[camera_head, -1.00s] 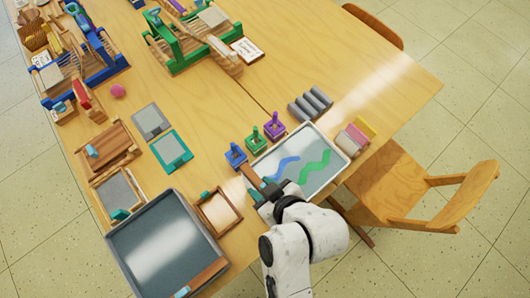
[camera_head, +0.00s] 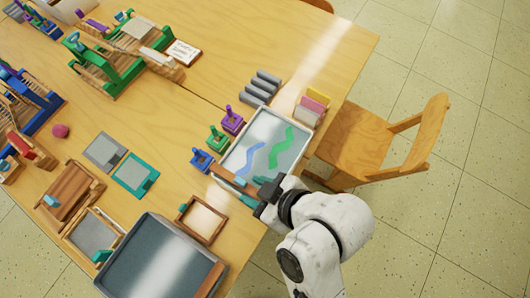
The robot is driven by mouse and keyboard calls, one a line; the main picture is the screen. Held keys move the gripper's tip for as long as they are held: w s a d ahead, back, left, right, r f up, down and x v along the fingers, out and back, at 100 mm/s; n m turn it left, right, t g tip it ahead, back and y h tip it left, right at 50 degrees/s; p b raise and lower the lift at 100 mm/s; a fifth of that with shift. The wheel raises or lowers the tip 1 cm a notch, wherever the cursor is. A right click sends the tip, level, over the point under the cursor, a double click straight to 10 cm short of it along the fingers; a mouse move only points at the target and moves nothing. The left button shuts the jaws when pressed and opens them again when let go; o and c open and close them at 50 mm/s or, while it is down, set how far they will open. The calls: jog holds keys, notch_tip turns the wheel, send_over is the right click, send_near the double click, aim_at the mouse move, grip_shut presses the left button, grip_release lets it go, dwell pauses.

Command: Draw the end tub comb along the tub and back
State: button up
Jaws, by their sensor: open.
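A pale tub (camera_head: 290,119) with a wavy blue line and a wavy green line in it sits at the table's right edge. A brown comb bar (camera_head: 224,172) lies across its near-left end, with a teal piece near my gripper. My gripper (camera_head: 259,192) is open at the right part of this bar, by the tub's near corner. My arm comes in from the lower right. The fingertips are small and partly hidden, so I cannot tell whether they touch the comb. A larger grey tub (camera_head: 151,262) at the bottom has another brown bar (camera_head: 211,280) at its right end.
Blue (camera_head: 201,160), green (camera_head: 217,140) and purple (camera_head: 232,121) holders stand left of the pale tub. Grey rolls (camera_head: 260,88) and coloured blocks (camera_head: 313,105) lie beyond it. A wooden frame (camera_head: 202,220) lies between the tubs. A wooden chair (camera_head: 372,140) stands close on the right.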

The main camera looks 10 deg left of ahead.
jog(key=shift+v, duration=1.6)
jog(key=w+d+f+m+h, duration=0.1)
jog(key=d+f+m+h, duration=0.45)
jog(key=d, duration=0.75)
jog(key=s+d+f+m+h, duration=0.1)
jog(key=s+d+f+m, duration=0.1)
jog(key=d, duration=0.3)
jog(key=s+d+f+m+g+h, duration=0.1)
jog(key=s+d+f+m, duration=0.1)
jog(key=d+m, duration=0.2)
jog(key=s+d+f+m+g+h, duration=0.1)
jog(key=s+d+m, duration=0.1)
jog(key=d, duration=0.6)
jog(key=shift+f+m, duration=0.4)
jog(key=shift+m, duration=0.25)
jog(key=shift+d, duration=0.1)
